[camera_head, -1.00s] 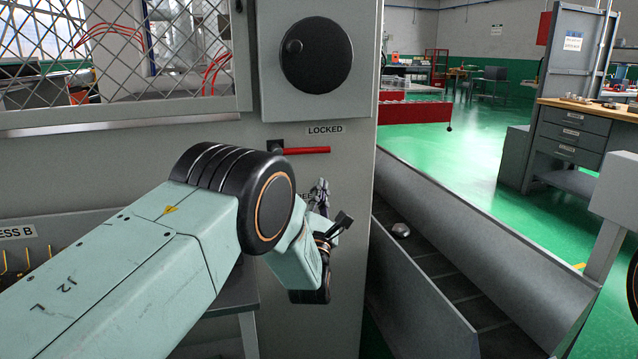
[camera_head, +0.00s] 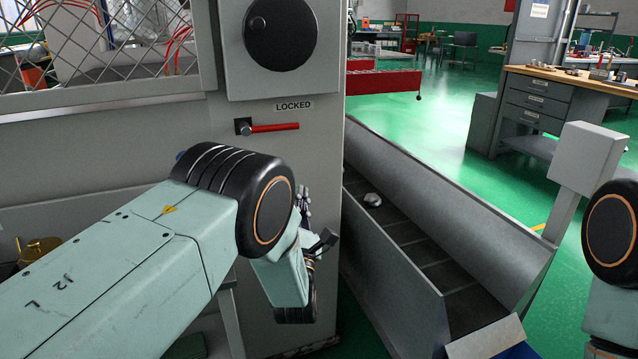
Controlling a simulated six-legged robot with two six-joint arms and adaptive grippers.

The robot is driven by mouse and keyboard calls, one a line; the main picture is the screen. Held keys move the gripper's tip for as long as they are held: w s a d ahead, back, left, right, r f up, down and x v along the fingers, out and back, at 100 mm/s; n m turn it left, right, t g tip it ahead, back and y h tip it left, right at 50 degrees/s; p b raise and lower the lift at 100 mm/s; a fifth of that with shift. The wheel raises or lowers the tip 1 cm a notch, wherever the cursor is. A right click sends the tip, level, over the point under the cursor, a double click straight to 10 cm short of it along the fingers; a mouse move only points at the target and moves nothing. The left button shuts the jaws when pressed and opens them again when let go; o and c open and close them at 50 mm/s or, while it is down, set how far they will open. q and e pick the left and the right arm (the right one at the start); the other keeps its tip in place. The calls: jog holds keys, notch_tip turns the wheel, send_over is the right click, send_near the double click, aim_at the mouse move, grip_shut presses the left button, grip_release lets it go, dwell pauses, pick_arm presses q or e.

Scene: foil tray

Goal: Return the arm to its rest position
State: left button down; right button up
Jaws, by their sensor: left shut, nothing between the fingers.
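My left arm (camera_head: 150,265) comes in from the left in mint green with black joints. Its left gripper (camera_head: 304,196) is small and partly hidden behind the wrist, in front of the grey cabinet's lower face. It is shut with nothing visible in it, below and to the right of the red lever (camera_head: 274,127). The lever is horizontal under the LOCKED label. Part of my right arm (camera_head: 615,240) shows at the right edge; its gripper is out of view.
The grey cabinet (camera_head: 320,170) has a black round dial (camera_head: 281,34) and a mesh window (camera_head: 95,50). A grey chute (camera_head: 455,200) to the right holds a small silvery object (camera_head: 373,199). A workbench (camera_head: 540,105) stands behind, with open green floor between.

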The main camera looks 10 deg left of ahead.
pick_arm(q)
notch_tip(320, 180, down, 13)
jog(key=s+m+g+h, duration=0.3)
jog(key=m+g, duration=0.3)
jog(key=m, duration=0.7)
jog(key=s+a+f+m+g+p, duration=0.1)
jog(key=s+a+f+m+g, duration=0.2)
jog(key=s+f+m+g, duration=0.55)
jog(key=s+a+f+m+g+p, duration=0.1)
jog(key=s+f+m+g, duration=0.15)
jog(key=s, duration=0.75)
jog(key=s+a+f+m+g+p, duration=0.1)
jog(key=s+f+m, duration=0.3)
jog(key=s, duration=0.6)
jog(key=s+r+g+p, duration=0.1)
jog(key=s+r+g, duration=0.1)
jog(key=s, duration=0.6)
jog(key=s+r+m+g+h+p, duration=0.1)
jog(key=s+r+g, duration=0.1)
jog(key=s, duration=0.7)
jog(key=shift+s+a+r+g+h, duration=0.2)
jog(key=shift+a+r+g+h, duration=0.15)
jog(key=shift+g, duration=0.15)
jog(key=shift+s+a+f, duration=0.1)
jog(key=shift+s, duration=0.05)
